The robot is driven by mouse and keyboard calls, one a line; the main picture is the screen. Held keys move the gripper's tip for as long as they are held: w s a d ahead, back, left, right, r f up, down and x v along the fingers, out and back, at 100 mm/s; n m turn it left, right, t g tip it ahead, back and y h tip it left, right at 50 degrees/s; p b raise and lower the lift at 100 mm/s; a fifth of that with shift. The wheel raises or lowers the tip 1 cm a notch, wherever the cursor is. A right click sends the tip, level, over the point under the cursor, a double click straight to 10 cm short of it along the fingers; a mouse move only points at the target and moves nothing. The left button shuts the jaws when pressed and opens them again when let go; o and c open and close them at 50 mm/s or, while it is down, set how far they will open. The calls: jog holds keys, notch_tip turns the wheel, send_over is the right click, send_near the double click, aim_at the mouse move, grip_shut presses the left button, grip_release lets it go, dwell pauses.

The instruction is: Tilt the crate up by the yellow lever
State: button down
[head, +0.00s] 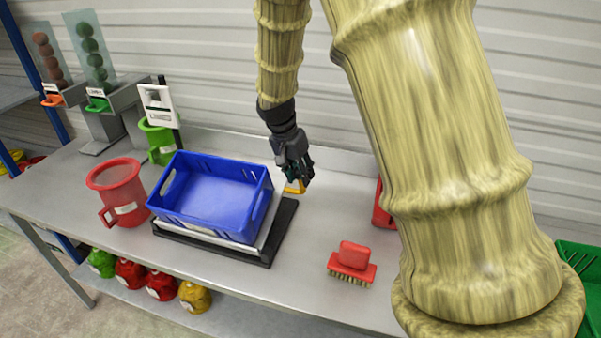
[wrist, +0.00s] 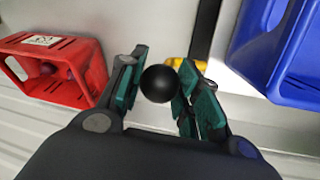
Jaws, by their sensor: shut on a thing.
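The blue crate (head: 212,222) sits on a grey plate (head: 232,243) over a black base (head: 284,232) on the bench. It looks empty, and I cannot tell whether it is tilted. The yellow lever (head: 295,187) shows beside the crate's right side, partly hidden by my gripper (head: 307,176). In the wrist view, my gripper (wrist: 157,88) is shut on a black ball knob (wrist: 158,83) between its green-padded fingers. A yellow part (wrist: 184,63) shows just behind the right finger; its join to the knob is hidden. The crate also shows at the upper right there (wrist: 290,55).
A red jug (head: 119,192) stands left of the crate, and a green jug (head: 160,140) behind it. A red brush (head: 351,262) lies to the right front. A red bin (wrist: 55,68) is beyond my gripper, near the wall. Bench between crate and brush is clear.

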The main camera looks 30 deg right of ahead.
jog(key=c, duration=1.5)
grip_release()
jog(key=o, duration=0.5)
jog(key=shift+s+a+r, duration=0.15)
jog(key=shift+a, duration=0.05)
jog(key=shift+d, duration=0.1)
jog(key=v, duration=1.2)
